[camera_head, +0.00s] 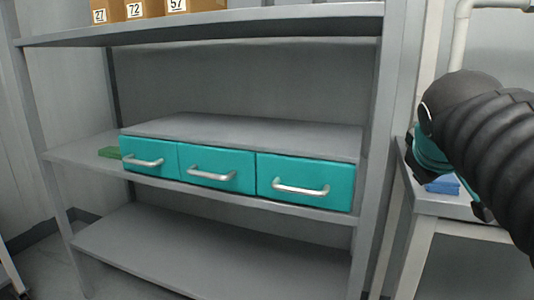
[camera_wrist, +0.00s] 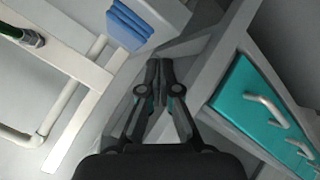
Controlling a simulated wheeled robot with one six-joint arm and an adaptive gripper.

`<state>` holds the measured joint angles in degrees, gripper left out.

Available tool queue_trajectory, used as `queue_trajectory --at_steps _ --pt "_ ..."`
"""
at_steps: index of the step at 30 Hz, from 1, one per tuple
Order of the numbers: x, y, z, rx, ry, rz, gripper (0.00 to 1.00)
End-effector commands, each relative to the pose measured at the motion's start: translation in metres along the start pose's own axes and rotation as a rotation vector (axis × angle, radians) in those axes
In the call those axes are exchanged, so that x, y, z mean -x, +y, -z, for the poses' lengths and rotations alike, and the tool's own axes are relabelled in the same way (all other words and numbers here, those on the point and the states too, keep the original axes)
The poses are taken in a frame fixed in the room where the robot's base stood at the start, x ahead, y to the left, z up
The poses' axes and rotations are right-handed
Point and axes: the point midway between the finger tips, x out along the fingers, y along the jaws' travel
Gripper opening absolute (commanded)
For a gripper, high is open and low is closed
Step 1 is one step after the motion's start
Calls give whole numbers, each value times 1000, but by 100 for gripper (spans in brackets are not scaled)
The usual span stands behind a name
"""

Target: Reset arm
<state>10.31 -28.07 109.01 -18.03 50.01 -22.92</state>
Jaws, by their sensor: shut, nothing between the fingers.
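My gripper (camera_wrist: 157,80) shows in the wrist view with its two fingers together and nothing between them. It points toward the gap between the shelf unit and the side table. In the head view my black arm (camera_head: 490,140) reaches in from the right edge, in front of the side table, and the fingertips cannot be made out there.
A grey shelf unit (camera_head: 370,130) holds a teal drawer box (camera_head: 215,168) with silver handles. Numbered boxes (camera_head: 150,8) stand on its top shelf. A blue item (camera_head: 443,186) lies on the side table (camera_head: 455,207). The lower shelf is empty.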

Motion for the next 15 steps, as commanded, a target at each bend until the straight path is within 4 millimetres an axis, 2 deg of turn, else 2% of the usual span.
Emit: queue_trajectory --at_steps 1,3,9,12,15 --pt "-4 -30 -17 -38 -12 58 0" --pt "-9 -69 -40 -102 -37 135 0" --pt "-16 -170 -112 -274 -139 325 0" --pt "-17 -205 -140 -337 -188 387 0" --pt "-17 -228 -160 -380 -225 426 0"
